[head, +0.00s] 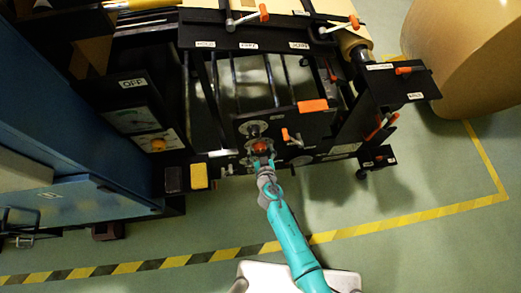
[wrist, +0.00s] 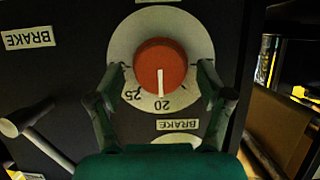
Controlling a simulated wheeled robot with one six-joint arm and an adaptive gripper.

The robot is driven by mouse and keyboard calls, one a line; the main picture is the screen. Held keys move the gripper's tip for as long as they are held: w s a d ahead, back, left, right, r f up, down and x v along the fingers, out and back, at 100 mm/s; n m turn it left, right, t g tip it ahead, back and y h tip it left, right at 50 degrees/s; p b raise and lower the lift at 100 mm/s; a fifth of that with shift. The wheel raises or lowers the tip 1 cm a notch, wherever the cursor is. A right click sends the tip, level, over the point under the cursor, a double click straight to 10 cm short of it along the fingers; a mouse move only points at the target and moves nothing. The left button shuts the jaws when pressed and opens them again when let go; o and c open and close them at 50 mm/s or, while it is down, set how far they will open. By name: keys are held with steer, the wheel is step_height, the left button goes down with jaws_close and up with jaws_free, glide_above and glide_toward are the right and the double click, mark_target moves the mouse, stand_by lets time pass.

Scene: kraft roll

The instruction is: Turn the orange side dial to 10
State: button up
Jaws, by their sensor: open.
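The orange-red side dial (wrist: 160,58) sits on a round pale scale plate (wrist: 121,48) in the wrist view. Its white pointer line points down at the mark by 20, with 25 to the left of it. The other numbers are hidden or unreadable. In the head view the dial (head: 261,145) is on the machine's black side panel. My gripper (wrist: 160,72) is open, with one finger on each side of the dial. I cannot tell whether the fingers touch it. In the head view my gripper (head: 263,160) is right at the dial.
BRAKE labels (wrist: 178,124) are near the dial. A grey lever (wrist: 30,125) is at the lower left in the wrist view. An orange-handled lever (head: 290,136) is just right of the dial. A big kraft roll (head: 465,60) stands at the upper right.

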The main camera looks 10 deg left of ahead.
steer(key=c, duration=1.2)
steer(key=shift+a+n, duration=0.1)
steer(key=shift+n, duration=0.2)
steer(key=shift+s+a+n+t+h, duration=0.15)
steer(key=shift+n+t+h, duration=0.15)
steer(key=shift+n+h, duration=0.55)
steer(key=n+h, duration=0.1)
steer(key=n, duration=0.1)
steer(key=n+t+h, duration=0.1)
steer(key=n, duration=0.1)
steer(key=shift+a+f, duration=0.2)
steer(key=n+t, duration=0.1)
steer(key=n, duration=0.1)
steer(key=n+t+h, duration=0.1)
steer(key=n, duration=0.1)
steer(key=shift+f+h, duration=0.2)
steer(key=shift+h, duration=0.05)
steer(key=shift+f+n+t, duration=0.1)
steer(key=shift+n+t, duration=0.5)
steer(key=shift+n, duration=0.85)
